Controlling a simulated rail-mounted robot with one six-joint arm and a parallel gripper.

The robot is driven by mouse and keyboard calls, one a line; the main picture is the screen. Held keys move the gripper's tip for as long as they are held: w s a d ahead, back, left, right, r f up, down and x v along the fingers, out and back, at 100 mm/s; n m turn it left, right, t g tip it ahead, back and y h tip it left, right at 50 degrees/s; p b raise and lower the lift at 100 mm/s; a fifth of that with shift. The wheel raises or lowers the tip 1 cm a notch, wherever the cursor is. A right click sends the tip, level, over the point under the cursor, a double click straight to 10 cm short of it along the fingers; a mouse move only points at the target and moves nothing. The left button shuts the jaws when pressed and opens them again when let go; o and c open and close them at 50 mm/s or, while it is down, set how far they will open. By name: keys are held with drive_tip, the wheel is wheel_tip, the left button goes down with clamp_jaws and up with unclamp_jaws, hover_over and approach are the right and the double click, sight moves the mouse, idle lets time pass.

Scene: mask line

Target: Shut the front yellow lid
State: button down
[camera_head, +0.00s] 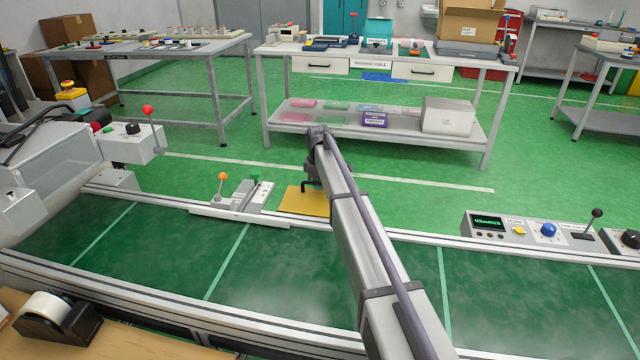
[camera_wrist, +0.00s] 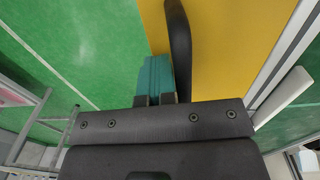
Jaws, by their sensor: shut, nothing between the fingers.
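A flat yellow panel, which looks like the front yellow lid (camera_head: 309,204), shows beyond the far rail of the green belt in the head view. It also fills the upper middle of the wrist view (camera_wrist: 235,50). My gripper (camera_head: 311,187) is at the panel's far side in the head view, partly hidden by my arm. In the wrist view, my gripper's teal fingers (camera_wrist: 155,76) are together and empty, beside the panel's left edge. A dark rounded bar (camera_wrist: 179,50) stands close beside them, against the yellow. I cannot tell whether the fingers touch the panel, nor its exact tilt.
A small lever box with an orange knob (camera_head: 222,177) stands left of the panel. A control box (camera_head: 510,226) sits on the rail to the right. A grey bench (camera_head: 390,128) with boxes stands behind. Green floor lies clear between the bench and the belt.

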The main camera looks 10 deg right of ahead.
wheel_tip(320, 180, up, 10)
drive_tip(key=p, duration=0.9)
drive_tip(key=s+d+m, duration=0.2)
drive_tip(key=s+m, duration=1.2)
drive_tip(key=s, duration=2.9)
wheel_tip(320, 180, up, 15)
drive_tip(key=p, duration=1.5)
drive_tip(key=shift+s+d, duration=0.25)
drive_tip(key=shift+s, duration=0.1)
drive_tip(key=shift+r, duration=0.1)
